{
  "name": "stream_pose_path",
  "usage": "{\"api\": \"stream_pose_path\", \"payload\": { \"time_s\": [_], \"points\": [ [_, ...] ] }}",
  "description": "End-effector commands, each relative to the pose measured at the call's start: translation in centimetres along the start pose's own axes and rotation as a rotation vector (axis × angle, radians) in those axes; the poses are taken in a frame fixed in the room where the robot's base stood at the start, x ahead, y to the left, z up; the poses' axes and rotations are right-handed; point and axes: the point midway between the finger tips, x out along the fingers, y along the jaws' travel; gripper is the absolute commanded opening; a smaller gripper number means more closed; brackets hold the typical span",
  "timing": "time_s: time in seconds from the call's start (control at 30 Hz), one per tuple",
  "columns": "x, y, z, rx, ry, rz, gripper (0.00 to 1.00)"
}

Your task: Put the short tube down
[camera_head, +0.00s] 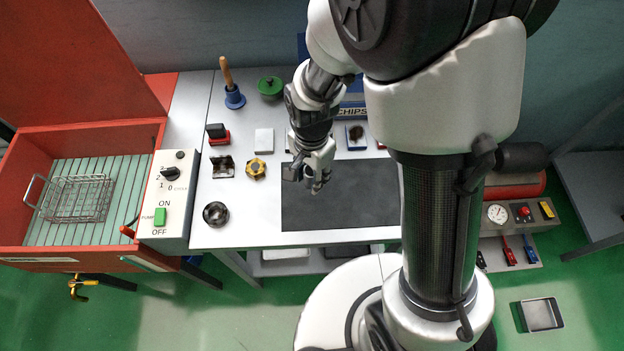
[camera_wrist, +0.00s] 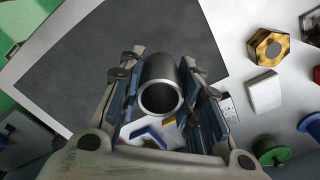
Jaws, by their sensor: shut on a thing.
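The short tube (camera_wrist: 161,82) is a dark grey cylinder with a bright metal rim, seen end-on between the fingers in the wrist view. My gripper (camera_wrist: 163,88) is shut on it. In the head view my gripper (camera_head: 316,186) hangs over the dark mat (camera_head: 345,208) on the table, and I cannot make out the tube there. The mat also fills the upper left of the wrist view (camera_wrist: 90,50). How far the tube is above the mat is hard to tell.
Left of the mat are a brass hex nut (camera_head: 256,168), a dark round part (camera_head: 215,214) and a white block (camera_head: 264,141). A red washer cabinet (camera_head: 62,143) holds a wire basket (camera_head: 77,198). The mat's front area is bare.

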Motion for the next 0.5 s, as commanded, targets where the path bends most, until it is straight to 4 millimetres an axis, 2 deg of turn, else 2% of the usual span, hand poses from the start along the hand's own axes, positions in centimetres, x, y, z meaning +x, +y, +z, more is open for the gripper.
{"api": "stream_pose_path", "payload": {
  "time_s": [0.03, 0.27, 0.5],
  "points": [
    [1.0, 0.1, 0.0, 0.0, -0.001, 0.002, 0.0],
    [2.5, 0.0, 0.0, 0.0, 0.0, 0.0, 0.0],
    [6.0, 0.0, 0.0, 0.0, -0.001, 0.002, 0.0]
  ]
}}
